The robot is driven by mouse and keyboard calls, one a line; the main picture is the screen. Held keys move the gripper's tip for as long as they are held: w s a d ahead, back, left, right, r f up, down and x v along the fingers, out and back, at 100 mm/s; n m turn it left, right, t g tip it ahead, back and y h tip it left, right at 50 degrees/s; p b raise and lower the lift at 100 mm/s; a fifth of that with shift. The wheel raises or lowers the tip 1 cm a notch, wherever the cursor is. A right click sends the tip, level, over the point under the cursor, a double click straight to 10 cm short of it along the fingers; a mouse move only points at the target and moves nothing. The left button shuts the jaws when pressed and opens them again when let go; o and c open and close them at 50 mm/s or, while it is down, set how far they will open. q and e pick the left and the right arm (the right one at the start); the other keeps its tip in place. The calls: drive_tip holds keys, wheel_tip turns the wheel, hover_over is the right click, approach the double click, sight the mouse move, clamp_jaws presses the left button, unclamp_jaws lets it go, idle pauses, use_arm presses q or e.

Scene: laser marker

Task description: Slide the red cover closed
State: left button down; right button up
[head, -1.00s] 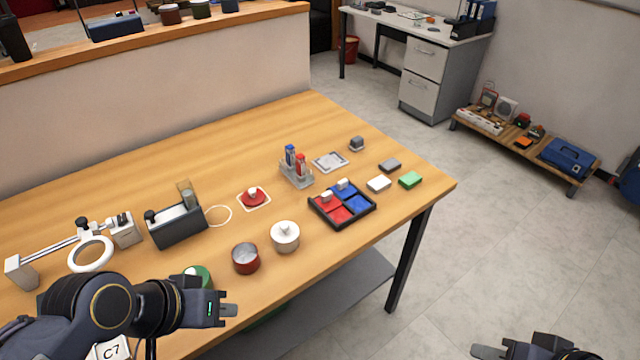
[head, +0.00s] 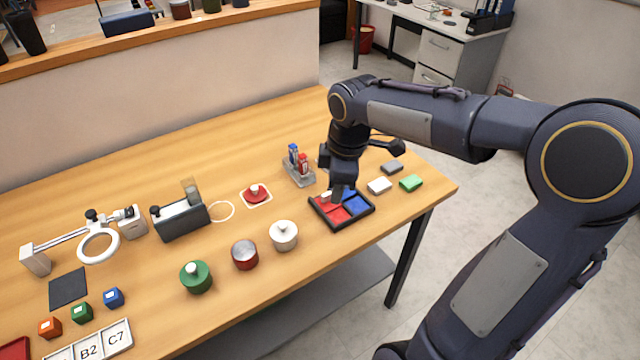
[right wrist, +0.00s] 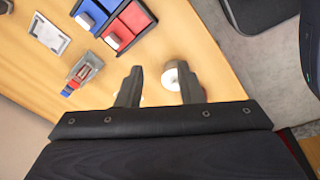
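A black-rimmed tray (head: 366,217) near the right end of the table holds red and blue panels. The red cover (head: 328,209) carries a white knob and is partly hidden by my right gripper in the head view. In the right wrist view the red cover (right wrist: 133,21) lies beside the blue cover (right wrist: 91,12), each with a white knob. My right gripper (head: 342,195) appears over the tray in the head view. In the right wrist view my right gripper (right wrist: 158,70) has its fingers apart with nothing held, and the tray lies beyond the fingertips. My left gripper is out of view.
A pen stand (head: 298,172) stands behind the tray.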

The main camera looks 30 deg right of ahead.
sight(327, 194)
drive_tip(key=w+d+f+n, duration=0.1)
drive_tip(key=w+f+n, duration=0.1)
drive_tip(key=w, duration=0.1)
drive_tip(key=w+d+f+n+g+p, duration=0.1)
drive_tip(key=w+f+n, duration=0.1)
drive_tip(key=w, duration=0.2)
drive_tip(key=w+d+f+n, duration=0.2)
drive_tip(key=w, duration=0.1)
drive_tip(key=shift+w+n+g+p, duration=0.35)
drive_tip(key=shift+n+g, duration=0.05)
wheel_tip(327, 194, down, 7)
drive_tip(key=shift+w+r+p, duration=0.1)
drive_tip(key=shift+p, duration=0.35)
drive_tip(key=shift+f, duration=0.65)
clamp_jaws()
